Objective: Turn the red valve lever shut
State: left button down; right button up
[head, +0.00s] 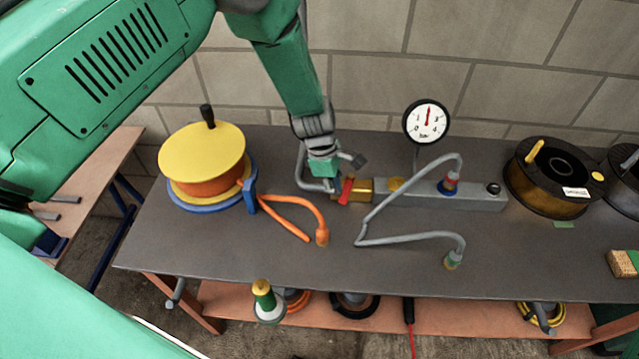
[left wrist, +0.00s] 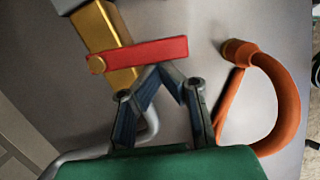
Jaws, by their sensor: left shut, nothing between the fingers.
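The red valve lever (head: 346,190) sits on the brass valve body (head: 363,187) at the left end of the grey manifold block. In the left wrist view the lever (left wrist: 150,54) lies crosswise over the brass body (left wrist: 104,30), with a brass bolt at its left end. My left gripper (head: 335,178) is just left of the valve in the head view. In the left wrist view my left gripper (left wrist: 163,70) is shut and empty, its fingertips right at the lever's lower edge. I cannot tell whether they touch it. My right gripper is not in view.
A pressure gauge (head: 427,122) stands behind the manifold (head: 430,194). An orange hose (head: 312,207) and a grey hose (head: 395,238) lie on the dark bench (head: 250,257). A yellow-topped reel (head: 201,150) is at left and a black reel (head: 548,176) at right. A wall is behind.

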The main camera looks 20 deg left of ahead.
pick_arm(q)
jog(key=shift+s+d+n, duration=0.1)
jog(key=shift+d+n, duration=0.2)
jog(key=shift+n, duration=0.3)
jog(key=shift+d, duration=0.4)
jog(key=shift+s, duration=0.1)
